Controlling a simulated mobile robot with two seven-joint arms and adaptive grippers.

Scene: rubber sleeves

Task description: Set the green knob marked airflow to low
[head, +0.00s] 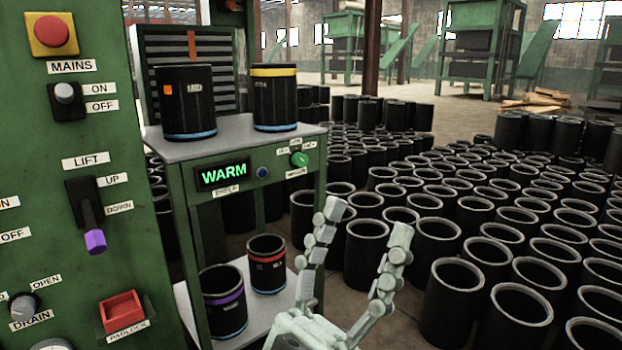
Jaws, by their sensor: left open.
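The green knob (299,159) is on the front edge panel of the grey-topped bench, at its right end. Small white labels sit around and below it, too small to read surely, and I cannot tell which one it points at. My left gripper (367,222) is pale grey, in the lower middle of the head view. Its two fingers are spread and point upward, with nothing between them. It is below and to the right of the knob, apart from it. My right gripper is not in view.
The bench panel also has a lit WARM display (224,174) and a blue button (262,172). Black sleeves stand on the bench top (222,140) and lower shelf. A green control panel (35,140) with switches fills the left. Many black sleeves crowd the floor at right.

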